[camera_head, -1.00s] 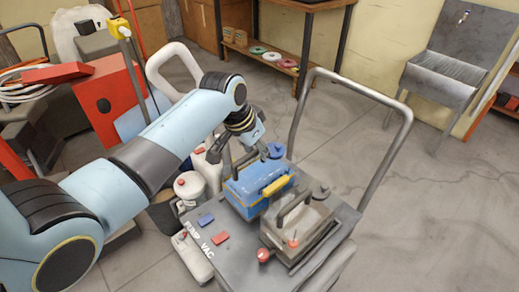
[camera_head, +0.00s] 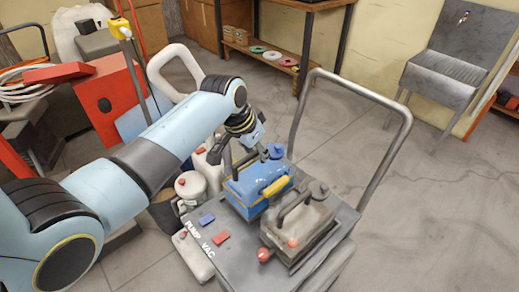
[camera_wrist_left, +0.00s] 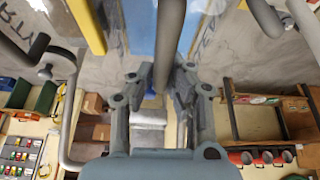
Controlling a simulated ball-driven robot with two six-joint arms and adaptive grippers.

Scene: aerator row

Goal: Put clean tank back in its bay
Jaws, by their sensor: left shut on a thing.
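The blue tank (camera_head: 246,196), with a yellow grip (camera_head: 277,185) and a dark blue cap, is on the top of the grey cart (camera_head: 232,252). It looks roughly upright; I cannot tell whether it sits fully in its bay. My left gripper (camera_head: 244,153) is at the tank's far side and shut on its grey handle. In the left wrist view the fingers (camera_wrist_left: 158,92) close around the dark handle bar (camera_wrist_left: 170,35), with the blue tank (camera_wrist_left: 139,25) beyond. A grey-brown tank (camera_head: 312,222) stands beside it on the cart. My right gripper is not in view.
The cart's tall push handle (camera_head: 385,150) rises at the right. White containers (camera_head: 190,186) and a red panel (camera_head: 107,98) crowd the left. A wooden shelf (camera_head: 265,55) stands behind, and a metal sink (camera_head: 440,80) at right. The floor between is open.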

